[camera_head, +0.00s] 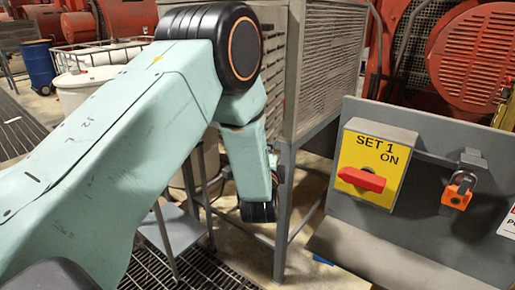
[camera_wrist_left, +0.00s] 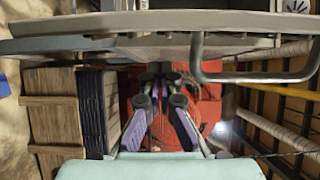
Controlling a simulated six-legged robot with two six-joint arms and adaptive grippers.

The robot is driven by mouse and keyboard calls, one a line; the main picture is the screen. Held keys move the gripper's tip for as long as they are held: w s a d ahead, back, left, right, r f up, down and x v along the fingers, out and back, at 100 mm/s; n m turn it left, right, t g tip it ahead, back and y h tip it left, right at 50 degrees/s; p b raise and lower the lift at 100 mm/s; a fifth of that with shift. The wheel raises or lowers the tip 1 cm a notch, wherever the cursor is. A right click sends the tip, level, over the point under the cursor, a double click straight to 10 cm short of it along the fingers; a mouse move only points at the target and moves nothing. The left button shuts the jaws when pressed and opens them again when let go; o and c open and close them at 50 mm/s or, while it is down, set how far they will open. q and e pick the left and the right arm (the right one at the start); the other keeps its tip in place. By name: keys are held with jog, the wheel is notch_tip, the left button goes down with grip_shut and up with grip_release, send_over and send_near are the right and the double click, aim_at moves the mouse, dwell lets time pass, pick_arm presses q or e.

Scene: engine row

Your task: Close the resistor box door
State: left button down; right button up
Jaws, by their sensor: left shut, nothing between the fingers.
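The resistor box (camera_head: 274,80) is a grey louvred cabinet on legs, behind my left arm in the head view. A louvred panel (camera_head: 330,65) stands at an angle on its right; I cannot tell for sure if this is the door. My left arm covers much of the box, and its gripper is not clear in the head view. In the left wrist view my left gripper (camera_wrist_left: 160,85) is shut and empty, with purple pads. A grey panel (camera_wrist_left: 110,22) with a bent grey bar (camera_wrist_left: 255,76) crosses the top of that view. Contact cannot be told. My right gripper is out of view.
A grey console with a yellow switch plate (camera_head: 372,165), red handle and orange padlock (camera_head: 457,192) stands close on the right. Red machines (camera_head: 480,50) are behind it. A small grey shelf stand (camera_head: 178,225) is below my arm. A blue drum (camera_head: 39,68) stands far left.

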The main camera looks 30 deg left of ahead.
pick_arm(q)
jog(key=shift+s+a+r, duration=0.1)
jog(key=shift+s+a, duration=0.15)
jog(key=shift+a, duration=0.4)
jog(key=shift+s+a+r, duration=0.1)
jog(key=shift+s+a, duration=0.15)
jog(key=shift+a, duration=0.35)
